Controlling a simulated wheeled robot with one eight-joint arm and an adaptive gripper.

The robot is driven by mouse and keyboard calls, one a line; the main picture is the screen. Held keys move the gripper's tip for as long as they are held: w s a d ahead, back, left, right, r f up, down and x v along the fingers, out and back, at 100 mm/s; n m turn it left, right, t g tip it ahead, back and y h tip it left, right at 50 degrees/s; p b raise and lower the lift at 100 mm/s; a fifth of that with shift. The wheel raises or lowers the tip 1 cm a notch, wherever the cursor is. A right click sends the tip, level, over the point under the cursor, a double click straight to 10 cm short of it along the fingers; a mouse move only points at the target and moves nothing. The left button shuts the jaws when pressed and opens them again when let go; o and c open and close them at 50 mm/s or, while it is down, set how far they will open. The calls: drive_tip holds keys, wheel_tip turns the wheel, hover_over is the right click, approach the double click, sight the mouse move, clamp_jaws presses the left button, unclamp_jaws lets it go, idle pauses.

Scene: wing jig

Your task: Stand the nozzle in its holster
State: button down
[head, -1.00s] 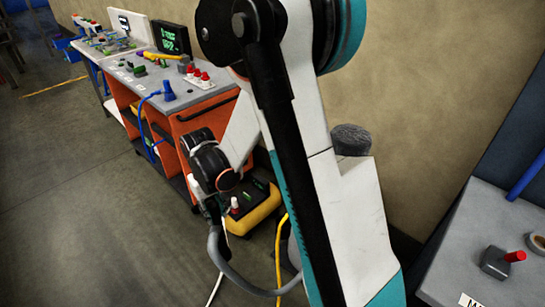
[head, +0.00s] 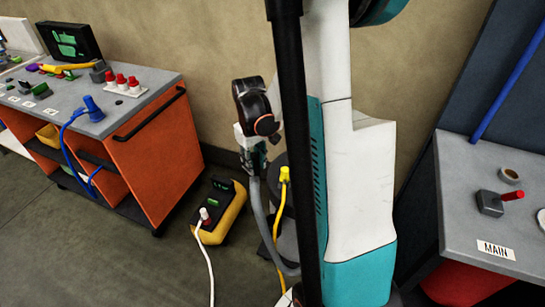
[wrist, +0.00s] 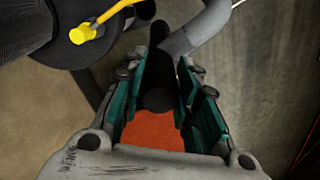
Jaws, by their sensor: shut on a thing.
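My gripper (head: 254,160) points down beside my own column in the head view, above the floor. In the wrist view my gripper (wrist: 162,95) has teal-lined fingers on both sides of a dark cylindrical nozzle (wrist: 158,98); it is shut on it. A grey hose (wrist: 205,28) shows beyond the nozzle. In the head view the grey hose (head: 256,215) hangs from the gripper and bends low to the right. An orange patch (wrist: 150,132) shows between the fingers; I cannot tell what it belongs to. I cannot make out the holster in either view.
A yellow plug (head: 285,175) with a yellow cable is close right of the gripper. A black and yellow box (head: 222,208) with a white cable stands on the floor. An orange cart (head: 160,150) is at left, a grey table (head: 455,185) at right. Floor at lower left is clear.

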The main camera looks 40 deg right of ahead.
drive_tip(key=s+d, duration=0.4)
drive_tip(key=d, duration=0.1)
drive_tip(key=shift+w+d+f+b, duration=0.1)
drive_tip(key=shift+w+f+b, duration=0.05)
drive_tip(key=shift+f+b, duration=1.15)
drive_tip(key=shift+w+f+b, duration=0.1)
drive_tip(key=shift+f+b, duration=0.9)
drive_tip(key=shift+f, duration=0.8)
drive_tip(key=shift+s+f+b, duration=0.1)
drive_tip(key=shift+f+b, duration=0.2)
drive_tip(key=shift+b, duration=0.15)
drive_tip(key=shift+f, duration=0.15)
drive_tip(key=shift+f+b, duration=0.35)
drive_tip(key=shift+b, duration=0.1)
drive_tip(key=shift+f, duration=0.1)
